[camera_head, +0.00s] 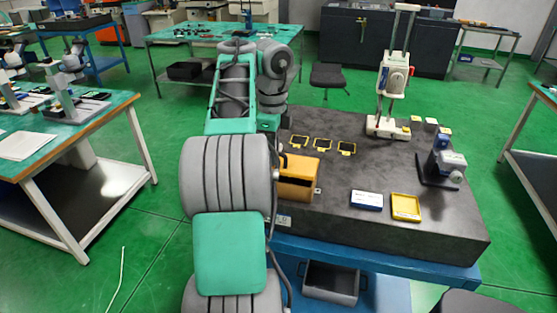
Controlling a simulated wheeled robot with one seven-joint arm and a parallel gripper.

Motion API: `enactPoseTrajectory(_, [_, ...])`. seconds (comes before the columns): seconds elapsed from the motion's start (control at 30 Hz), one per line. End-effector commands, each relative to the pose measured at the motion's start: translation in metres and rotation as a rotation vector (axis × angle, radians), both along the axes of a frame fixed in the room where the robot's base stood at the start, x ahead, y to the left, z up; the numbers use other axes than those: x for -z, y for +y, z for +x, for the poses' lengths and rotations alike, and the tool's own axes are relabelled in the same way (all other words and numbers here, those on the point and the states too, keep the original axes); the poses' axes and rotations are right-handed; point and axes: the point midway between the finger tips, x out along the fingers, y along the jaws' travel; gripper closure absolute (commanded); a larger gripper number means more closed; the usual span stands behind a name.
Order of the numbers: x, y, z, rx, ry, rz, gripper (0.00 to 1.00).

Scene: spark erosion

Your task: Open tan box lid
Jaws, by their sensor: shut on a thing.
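The tan box (297,191) stands on the dark grey table top, just right of my arm. A dark gap shows along its front under the raised front edge of its lid (303,167), so the lid looks partly open. My arm covers the left part of the box. My gripper (279,172) is mostly hidden behind my arm, with only a small part showing at the left edge of the box. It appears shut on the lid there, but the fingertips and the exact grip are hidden.
On the dark table top (400,238) are several small yellow-framed pieces, a blue-white box (366,200), a yellow tray (405,207), a tall white stand (388,125) and a grey-blue device (442,168). The surface right of the tan box is fairly clear. A grey bin (331,283) sits below.

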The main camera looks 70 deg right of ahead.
Motion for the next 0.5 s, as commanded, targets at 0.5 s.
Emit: enactPoseTrajectory(0.5, [-0.013,-0.011,0.002,-0.001,0.001,0.0,1.0])
